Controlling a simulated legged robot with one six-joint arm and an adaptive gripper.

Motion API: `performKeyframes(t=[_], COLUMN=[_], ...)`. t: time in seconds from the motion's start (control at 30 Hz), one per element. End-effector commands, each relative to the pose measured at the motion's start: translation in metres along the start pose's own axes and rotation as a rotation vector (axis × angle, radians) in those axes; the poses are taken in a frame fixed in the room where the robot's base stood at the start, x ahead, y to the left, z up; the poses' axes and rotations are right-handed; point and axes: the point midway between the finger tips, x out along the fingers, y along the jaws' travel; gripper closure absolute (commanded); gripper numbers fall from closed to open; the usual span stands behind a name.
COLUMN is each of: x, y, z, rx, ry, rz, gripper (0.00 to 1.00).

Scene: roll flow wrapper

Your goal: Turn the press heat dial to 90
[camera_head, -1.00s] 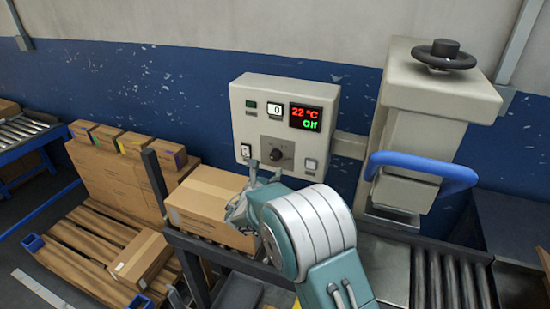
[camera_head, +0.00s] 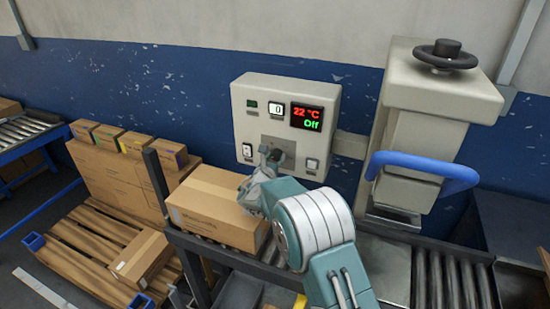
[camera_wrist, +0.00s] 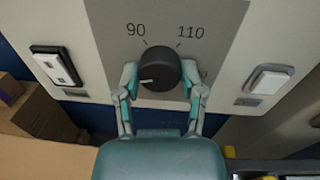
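The press heat dial (camera_wrist: 160,69) is a round black knob on the control panel (camera_head: 238,105). In the wrist view its white mark points to the lower left, away from the printed 90 at its upper left and 110 at its upper right. My gripper (camera_wrist: 160,78) is open, with one finger on each side of the dial. The fingertips are very near its rim; I cannot tell whether they touch it. In the head view my gripper (camera_head: 274,157) partly covers the dial. The display (camera_head: 306,117) reads 22 °C and Off.
A rocker switch (camera_wrist: 58,66) is left of the dial and another switch (camera_wrist: 269,79) right of it. A cardboard box (camera_head: 215,208) stands below the panel, close to my gripper. The press with its blue handle (camera_head: 425,170) stands to the right.

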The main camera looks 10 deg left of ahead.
Motion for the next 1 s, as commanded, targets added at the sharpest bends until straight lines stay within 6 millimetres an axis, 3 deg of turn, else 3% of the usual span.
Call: performKeyframes(t=[0.47,1.0], x=[0.0008,0.0006], y=[0.0018,0.0015], z=[0.0007,-0.0005], rx=[0.076,0.53], ry=[-0.007,-0.035], rz=[0.002,0.001], gripper=[0.96,0.95])
